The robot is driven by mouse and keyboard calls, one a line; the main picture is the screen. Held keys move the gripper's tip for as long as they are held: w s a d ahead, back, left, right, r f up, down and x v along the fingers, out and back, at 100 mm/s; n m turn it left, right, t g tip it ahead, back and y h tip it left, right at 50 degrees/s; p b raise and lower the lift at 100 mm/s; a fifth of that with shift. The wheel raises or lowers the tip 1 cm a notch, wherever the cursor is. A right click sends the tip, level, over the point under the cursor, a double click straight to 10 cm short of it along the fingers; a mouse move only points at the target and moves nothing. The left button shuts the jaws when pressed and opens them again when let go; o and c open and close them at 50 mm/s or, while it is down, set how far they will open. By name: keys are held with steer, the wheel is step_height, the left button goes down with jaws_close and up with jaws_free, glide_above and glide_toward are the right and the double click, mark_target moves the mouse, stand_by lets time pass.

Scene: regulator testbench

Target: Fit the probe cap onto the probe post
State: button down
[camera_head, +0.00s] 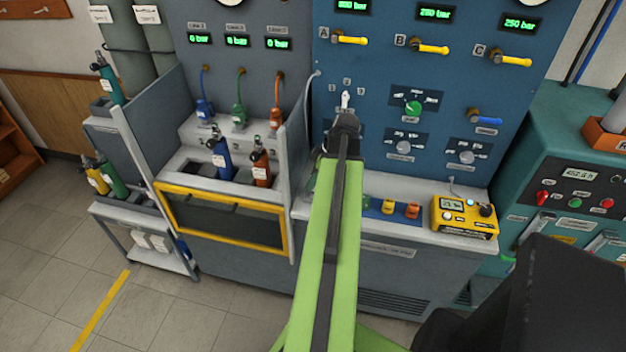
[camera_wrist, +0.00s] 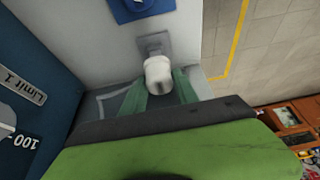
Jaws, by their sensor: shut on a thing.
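In the wrist view, my gripper (camera_wrist: 161,84) has its two green fingers closed on a white, rounded cylindrical piece, which looks like the probe cap (camera_wrist: 157,72). The cap sits between the fingertips, in front of a small grey bracket (camera_wrist: 155,42) on a pale surface. I cannot tell whether the cap touches the bracket. No probe post is clearly visible; the cap may hide it. In the head view, my arm reaches up to the blue panel (camera_head: 450,80), and my fingertips and the cap are hidden behind it.
A yellow meter box (camera_head: 464,217) stands on the bench right of my arm, near orange and yellow fittings (camera_head: 400,209). To the left is a grey bay with blue (camera_head: 220,155) and orange (camera_head: 261,165) cylinders. In the wrist view, a blue part (camera_wrist: 138,9) lies beyond the bracket.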

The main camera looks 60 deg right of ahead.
steer(key=shift+f+b, duration=1.25)
steer(key=shift+f, duration=0.05)
steer(key=c, duration=0.8)
jaws_free()
steer(key=shift+c, duration=0.2)
steer(key=p+v, duration=1.6)
steer(key=v, duration=0.1)
steer(key=shift+r, duration=0.25)
